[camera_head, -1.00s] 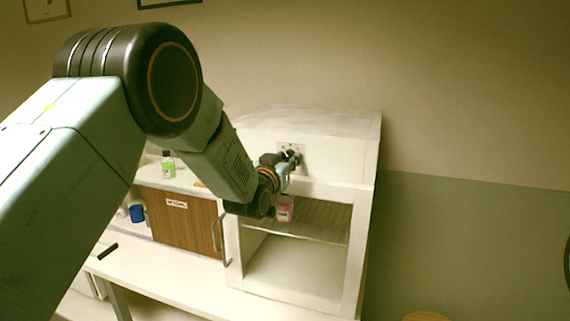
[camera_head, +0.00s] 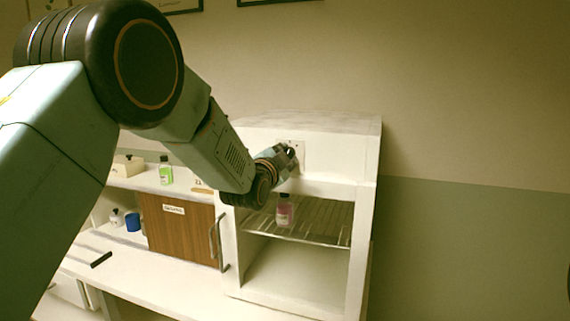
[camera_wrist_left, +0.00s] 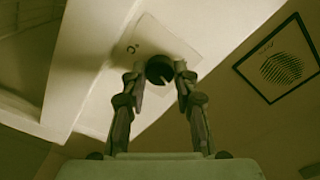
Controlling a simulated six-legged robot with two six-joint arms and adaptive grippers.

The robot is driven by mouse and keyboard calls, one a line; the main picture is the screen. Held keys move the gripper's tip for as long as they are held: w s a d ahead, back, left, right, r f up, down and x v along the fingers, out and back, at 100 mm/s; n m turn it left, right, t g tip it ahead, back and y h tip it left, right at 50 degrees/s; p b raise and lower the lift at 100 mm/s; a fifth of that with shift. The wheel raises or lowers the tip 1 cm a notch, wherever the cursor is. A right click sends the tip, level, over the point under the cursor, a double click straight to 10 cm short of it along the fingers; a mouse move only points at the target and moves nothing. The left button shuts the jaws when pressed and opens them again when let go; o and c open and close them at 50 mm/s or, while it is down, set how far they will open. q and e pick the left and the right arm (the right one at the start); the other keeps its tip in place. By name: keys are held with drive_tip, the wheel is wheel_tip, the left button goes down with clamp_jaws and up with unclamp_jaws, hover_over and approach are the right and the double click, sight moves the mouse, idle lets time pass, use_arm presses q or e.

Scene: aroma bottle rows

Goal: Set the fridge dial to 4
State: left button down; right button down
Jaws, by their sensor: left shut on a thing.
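The white fridge (camera_head: 352,190) stands on the bench with its lower compartment open. Its dial plate (camera_head: 299,161) is on the upper front, partly hidden behind my left gripper (camera_head: 291,151). In the left wrist view the dark round dial (camera_wrist_left: 159,69) sits between the two fingertips of my left gripper (camera_wrist_left: 158,72), which is shut on it. The other numbers and the dial's setting cannot be read. My right gripper is not in view.
A pink bottle (camera_head: 284,211) stands on the wire shelf (camera_head: 325,222) inside the fridge. A green bottle (camera_head: 166,171) stands on the ledge left of the fridge. A blue cup (camera_head: 132,221) is in an open cubby, and a dark bar (camera_head: 101,260) lies on the bench.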

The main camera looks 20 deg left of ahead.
use_arm(q)
drive_tip(key=m+b, duration=0.2)
drive_tip(key=m, duration=0.3)
drive_tip(key=shift+m, duration=0.3)
idle(0.4)
drive_tip(key=c, duration=1)
unclamp_jaws()
drive_tip(key=s, duration=1.2)
drive_tip(key=shift+a, duration=0.2)
